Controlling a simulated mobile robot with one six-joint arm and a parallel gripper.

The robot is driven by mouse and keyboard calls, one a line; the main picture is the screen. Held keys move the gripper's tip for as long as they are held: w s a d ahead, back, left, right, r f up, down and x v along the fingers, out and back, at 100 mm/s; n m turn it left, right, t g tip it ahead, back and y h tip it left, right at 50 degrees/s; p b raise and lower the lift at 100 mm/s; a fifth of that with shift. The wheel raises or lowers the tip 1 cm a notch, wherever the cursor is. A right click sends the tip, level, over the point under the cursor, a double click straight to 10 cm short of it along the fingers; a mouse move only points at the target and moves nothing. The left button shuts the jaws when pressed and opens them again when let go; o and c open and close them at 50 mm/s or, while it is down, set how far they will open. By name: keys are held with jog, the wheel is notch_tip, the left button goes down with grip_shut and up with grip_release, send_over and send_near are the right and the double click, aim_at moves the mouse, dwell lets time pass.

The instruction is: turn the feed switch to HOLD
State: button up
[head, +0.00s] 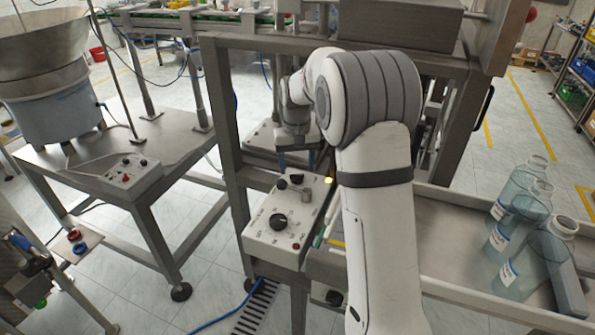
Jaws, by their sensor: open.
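A grey control box (258,240) stands at the middle of the view. On its sloped face is a large black rotary knob (278,221) with small printed marks around it, too small to read. A dark lever-like control (294,183) sits near the box's top edge. Which control is the feed switch, and its setting, I cannot tell. My gripper (293,160) is open, pointing down just above and behind the box's top edge. It appears apart from the controls.
A second small control box (127,174) sits on the left table beside a feeder bowl (40,50). A metal frame post (222,130) rises close left of my gripper. Several clear bottles (520,225) stand in a tray (440,270) at the right.

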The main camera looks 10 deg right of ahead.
aim_at(297, 175)
notch_tip(297, 175, up, 5)
jog(key=shift+r, duration=0.1)
dwell(0.3)
